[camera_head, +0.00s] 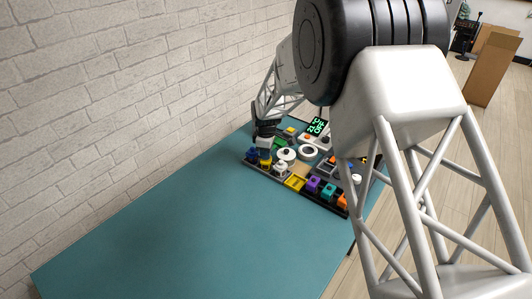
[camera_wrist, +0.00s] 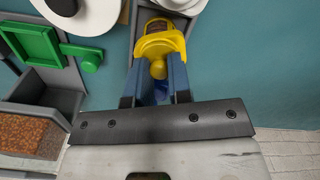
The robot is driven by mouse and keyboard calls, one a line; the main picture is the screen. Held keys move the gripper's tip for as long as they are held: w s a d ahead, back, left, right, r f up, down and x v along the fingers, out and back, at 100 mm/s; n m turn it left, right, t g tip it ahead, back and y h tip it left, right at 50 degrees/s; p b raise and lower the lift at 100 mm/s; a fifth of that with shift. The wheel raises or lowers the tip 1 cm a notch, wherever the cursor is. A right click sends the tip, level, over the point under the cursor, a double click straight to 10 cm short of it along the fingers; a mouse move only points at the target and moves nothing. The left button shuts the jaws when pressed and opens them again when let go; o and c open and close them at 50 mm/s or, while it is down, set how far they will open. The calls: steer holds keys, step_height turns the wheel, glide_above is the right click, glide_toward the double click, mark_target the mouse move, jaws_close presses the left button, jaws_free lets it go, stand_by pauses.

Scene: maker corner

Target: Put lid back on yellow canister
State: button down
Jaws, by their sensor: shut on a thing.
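In the wrist view my gripper (camera_wrist: 159,72) has its two blue-grey fingers closed on the round knob of a yellow lid (camera_wrist: 158,68). A yellow rim (camera_wrist: 182,42) with a dark brownish opening shows just beyond the knob; it looks like the yellow canister, in a grey compartment. Lid and canister overlap in this view, and I cannot tell whether the lid is seated or held just above. In the head view my gripper (camera_head: 265,143) points down over the yellow canister (camera_head: 265,161) at the organizer's left end; the lid is hard to make out there.
A dark organizer (camera_head: 325,203) holds several coloured blocks or canisters, including a blue one (camera_head: 252,155). A green piece (camera_wrist: 32,45) and white discs (camera_head: 308,152) are close to my gripper. A lit display (camera_head: 318,127) stands behind. The teal table (camera_head: 180,225) is clear in front.

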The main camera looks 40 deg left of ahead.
steer(key=shift+c, duration=2.4)
jaws_free()
steer(key=shift+r, duration=0.25)
steer(key=shift+r, duration=3.25)
jaws_close()
steer(key=shift+f, duration=2.8)
